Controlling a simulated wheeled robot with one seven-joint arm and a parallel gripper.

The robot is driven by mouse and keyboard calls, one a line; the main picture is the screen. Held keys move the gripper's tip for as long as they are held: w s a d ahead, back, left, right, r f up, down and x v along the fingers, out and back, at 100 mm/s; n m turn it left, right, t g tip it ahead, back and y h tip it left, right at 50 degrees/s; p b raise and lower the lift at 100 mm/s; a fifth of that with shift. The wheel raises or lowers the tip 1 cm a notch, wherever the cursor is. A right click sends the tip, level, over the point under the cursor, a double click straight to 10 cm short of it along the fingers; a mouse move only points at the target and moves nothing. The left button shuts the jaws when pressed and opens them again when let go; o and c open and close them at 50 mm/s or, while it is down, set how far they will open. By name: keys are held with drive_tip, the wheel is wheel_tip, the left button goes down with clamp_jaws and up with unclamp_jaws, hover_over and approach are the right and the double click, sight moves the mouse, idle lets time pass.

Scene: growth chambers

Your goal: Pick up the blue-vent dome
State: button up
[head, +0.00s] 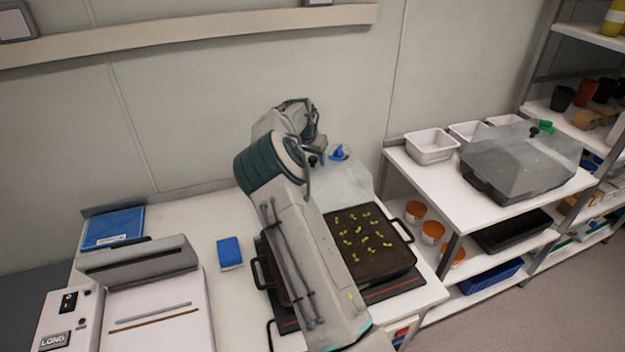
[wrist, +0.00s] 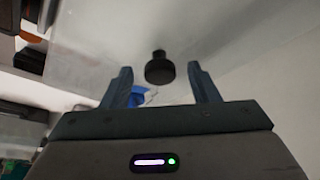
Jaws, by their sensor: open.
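The blue-vent dome (head: 347,182) is clear and stands on the bench behind the seedling tray, partly hidden by my arm. Its blue vent (head: 338,152) shows on top, beside a black knob (head: 313,160). My gripper (head: 316,145) is above the dome, close to the knob. In the wrist view my gripper (wrist: 160,75) is open, with the black knob (wrist: 160,69) showing between its fingers. The blue vent (wrist: 140,96) shows behind the left finger.
A black tray of seedlings (head: 408,254) sits on a red-edged mat, partly behind my arm. A green-vent dome (head: 515,150) covers a tray on the right-hand table, near white tubs (head: 432,147). A blue box (head: 229,252) and a white machine (head: 155,310) stand left.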

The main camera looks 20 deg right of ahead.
clamp_jaws()
drive_tip(key=shift+r, duration=0.1)
